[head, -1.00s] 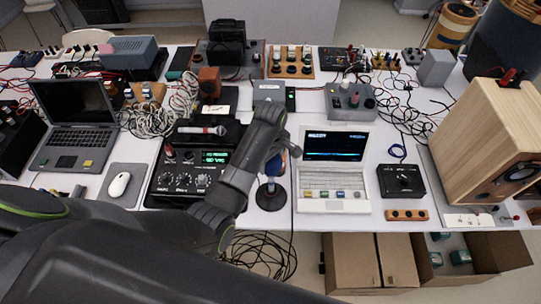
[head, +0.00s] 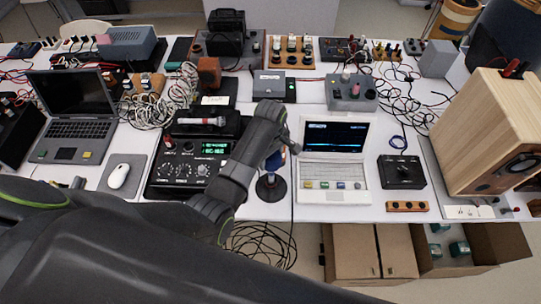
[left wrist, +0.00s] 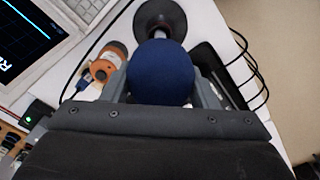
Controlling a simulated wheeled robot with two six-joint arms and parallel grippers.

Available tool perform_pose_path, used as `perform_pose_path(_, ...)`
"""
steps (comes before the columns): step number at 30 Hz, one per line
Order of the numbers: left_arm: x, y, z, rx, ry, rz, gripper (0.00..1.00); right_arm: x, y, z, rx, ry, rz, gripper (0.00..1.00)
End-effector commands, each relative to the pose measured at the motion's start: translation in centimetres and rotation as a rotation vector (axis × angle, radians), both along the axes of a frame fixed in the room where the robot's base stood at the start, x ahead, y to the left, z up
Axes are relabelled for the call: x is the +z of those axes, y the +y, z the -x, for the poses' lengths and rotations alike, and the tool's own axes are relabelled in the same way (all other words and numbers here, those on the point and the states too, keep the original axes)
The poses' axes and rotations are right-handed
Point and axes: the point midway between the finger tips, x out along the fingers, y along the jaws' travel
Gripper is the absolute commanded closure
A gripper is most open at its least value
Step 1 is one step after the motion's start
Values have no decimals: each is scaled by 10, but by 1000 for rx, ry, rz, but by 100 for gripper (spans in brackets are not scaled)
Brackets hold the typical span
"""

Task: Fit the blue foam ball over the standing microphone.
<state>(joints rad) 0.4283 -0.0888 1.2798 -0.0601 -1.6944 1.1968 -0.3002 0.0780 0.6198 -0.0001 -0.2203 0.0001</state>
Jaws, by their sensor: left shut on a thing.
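The blue foam ball (left wrist: 160,73) sits between the fingers of my left gripper (left wrist: 160,88) in the left wrist view. In the head view, part of the ball (head: 275,161) shows beneath my left gripper (head: 280,150), which is shut on it. The standing microphone's round dark base (head: 271,188) is on the table directly below. In the left wrist view, the base (left wrist: 174,14) and a short piece of stem show beyond the ball. The microphone's head is hidden, so I cannot tell whether the ball is around it or only above it. My right gripper is out of view.
A white laptop (head: 333,196) stands right of the stand, and a black audio device (head: 186,172) stands left of it. A microphone with a red end (head: 200,121) lies behind that device. An orange round item (left wrist: 104,70) with a cable is near the ball. The table's front edge is close.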

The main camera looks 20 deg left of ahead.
Motion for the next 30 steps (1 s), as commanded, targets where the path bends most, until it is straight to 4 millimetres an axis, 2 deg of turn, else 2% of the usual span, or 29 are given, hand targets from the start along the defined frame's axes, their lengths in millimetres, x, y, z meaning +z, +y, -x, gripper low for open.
perform_pose_path(30,-11,0,0,0,1,0,68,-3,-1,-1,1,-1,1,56)
